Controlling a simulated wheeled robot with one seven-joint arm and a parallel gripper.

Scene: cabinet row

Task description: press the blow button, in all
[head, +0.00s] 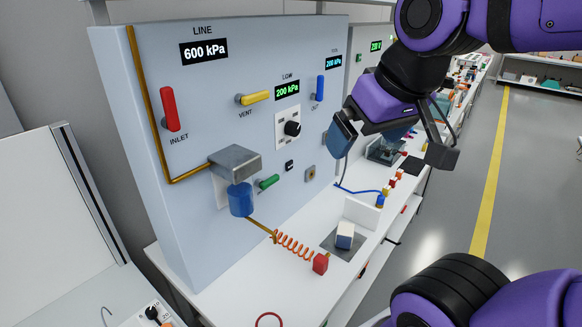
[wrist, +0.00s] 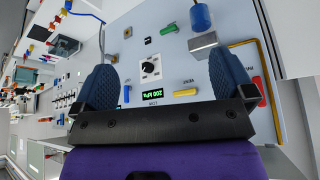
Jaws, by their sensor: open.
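No label reading "blow" is legible, so I cannot tell for certain which part is the blow button. Candidates on the grey panel (head: 130,90) are a small black square (head: 290,166) below the knob and a tan plate with a dark centre (head: 311,173) to its right. A red block (head: 320,263) at the end of an orange coiled hose (head: 293,244) lies on the bench. My gripper (head: 392,150) is open and empty, in front of the panel's right side. In the wrist view its fingers (wrist: 165,82) frame the black knob (wrist: 149,69) and the 200 kPa display (wrist: 152,95).
The panel carries a red inlet handle (head: 169,109), yellow vent handle (head: 254,98), blue handle (head: 320,88) and green lever (head: 269,182). A grey block (head: 234,162) with a blue cylinder (head: 240,200) sticks out. A small white-and-blue block (head: 345,235) sits on the bench. The aisle right is clear.

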